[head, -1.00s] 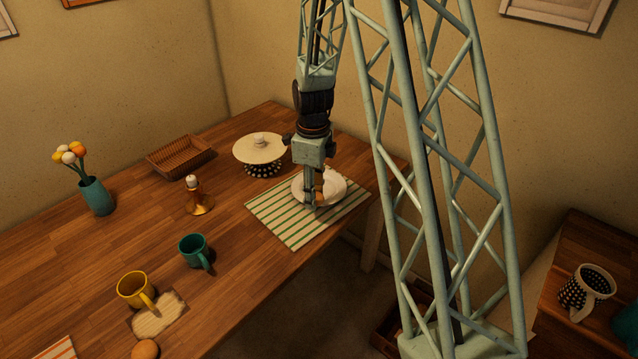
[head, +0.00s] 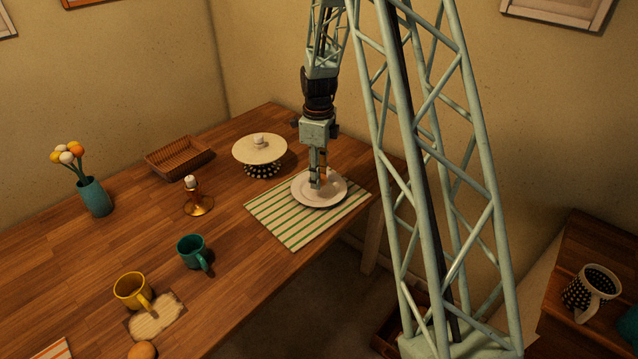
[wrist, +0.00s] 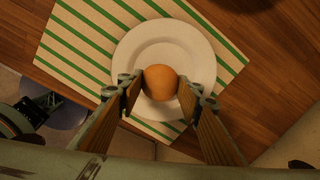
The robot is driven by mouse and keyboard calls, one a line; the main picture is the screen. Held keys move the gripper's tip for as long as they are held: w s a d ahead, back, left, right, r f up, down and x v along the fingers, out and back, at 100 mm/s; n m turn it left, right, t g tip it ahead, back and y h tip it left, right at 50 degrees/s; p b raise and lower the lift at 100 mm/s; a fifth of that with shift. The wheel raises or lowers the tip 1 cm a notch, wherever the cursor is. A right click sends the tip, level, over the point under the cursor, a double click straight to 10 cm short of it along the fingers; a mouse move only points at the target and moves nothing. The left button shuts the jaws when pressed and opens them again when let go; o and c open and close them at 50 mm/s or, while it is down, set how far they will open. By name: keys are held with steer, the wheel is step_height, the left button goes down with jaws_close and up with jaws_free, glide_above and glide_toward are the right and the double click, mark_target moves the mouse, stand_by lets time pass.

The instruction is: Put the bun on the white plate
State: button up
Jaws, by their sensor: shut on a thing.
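The bun (wrist: 160,82) is a round orange-brown ball in the wrist view. My gripper (wrist: 160,92) is shut on it, one finger on each side. The white plate (wrist: 190,45) lies under the bun, which covers part of its middle. In the head view my gripper (head: 318,186) points straight down over the white plate (head: 335,193). There the fingers mostly hide the bun. I cannot tell whether the bun touches the plate.
The plate lies on a green-striped mat (head: 285,225). A wicker basket (head: 180,157), a teal mug (head: 192,251) and a round brown item (head: 142,350) are farther off.

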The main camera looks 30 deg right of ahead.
steer(key=shift+w+d+f, duration=0.2)
steer(key=shift+w+d, duration=0.1)
steer(key=shift+w, duration=0.1)
steer(key=shift+f+b, duration=0.65)
steer(key=shift+f, duration=0.95)
steer(key=shift+f, duration=0.15)
steer(key=o, duration=0.8)
steer(key=shift+o, duration=0.2)
steer(key=shift+r, duration=0.2)
steer(key=shift+r+p, duration=1.25)
steer(key=shift+r, duration=4.7)
